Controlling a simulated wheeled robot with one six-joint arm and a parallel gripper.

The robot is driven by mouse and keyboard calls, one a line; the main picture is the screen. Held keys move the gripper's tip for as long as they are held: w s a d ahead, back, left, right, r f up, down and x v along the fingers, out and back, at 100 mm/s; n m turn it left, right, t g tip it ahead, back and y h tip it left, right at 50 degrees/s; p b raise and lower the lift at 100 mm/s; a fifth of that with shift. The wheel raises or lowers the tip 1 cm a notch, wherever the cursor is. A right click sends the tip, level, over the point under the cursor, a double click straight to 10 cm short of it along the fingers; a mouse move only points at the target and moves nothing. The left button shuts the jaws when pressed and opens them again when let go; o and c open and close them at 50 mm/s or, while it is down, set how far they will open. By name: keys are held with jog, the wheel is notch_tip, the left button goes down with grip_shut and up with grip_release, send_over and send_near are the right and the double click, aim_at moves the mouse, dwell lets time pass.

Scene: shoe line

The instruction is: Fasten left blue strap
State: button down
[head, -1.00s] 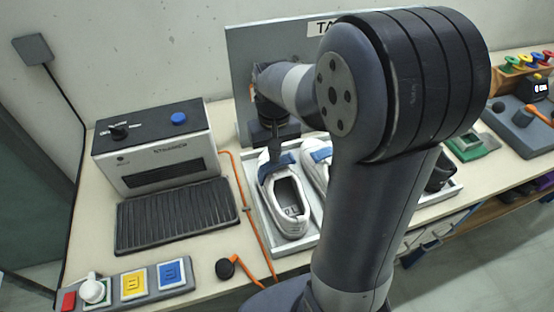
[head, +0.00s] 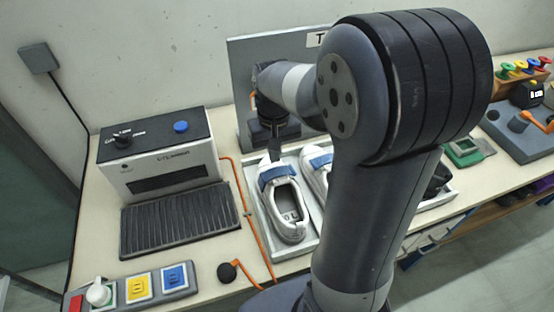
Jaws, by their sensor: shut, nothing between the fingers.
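The left shoe (head: 290,222), white with a dark opening, sits in the grey tray (head: 262,228). Its blue strap (head: 276,173) lies across the front of the shoe and looks flat from here. Beside it to the right is a second white shoe (head: 312,180) with its own blue strap (head: 321,161), partly hidden by my arm. My gripper (head: 274,154) is shut and empty, pointing down at the far end of the left shoe, just behind the strap. Whether it touches the strap or shoe is hard to tell.
A white steamer box (head: 160,160) and a black ribbed mat (head: 178,220) stand left of the tray. An orange cord (head: 246,212) runs between them. A grey panel (head: 240,80) rises behind the tray. Colored buttons (head: 139,288) lie at front left.

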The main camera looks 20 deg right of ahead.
aim_at(275, 171)
notch_tip(275, 171, up, 5)
jog(key=p, duration=0.3)
jog(key=shift+p, duration=0.35)
notch_tip(275, 171, down, 9)
jog(key=b, duration=0.7)
jog(key=shift+b, duration=0.4)
jog(key=shift+r, duration=0.25)
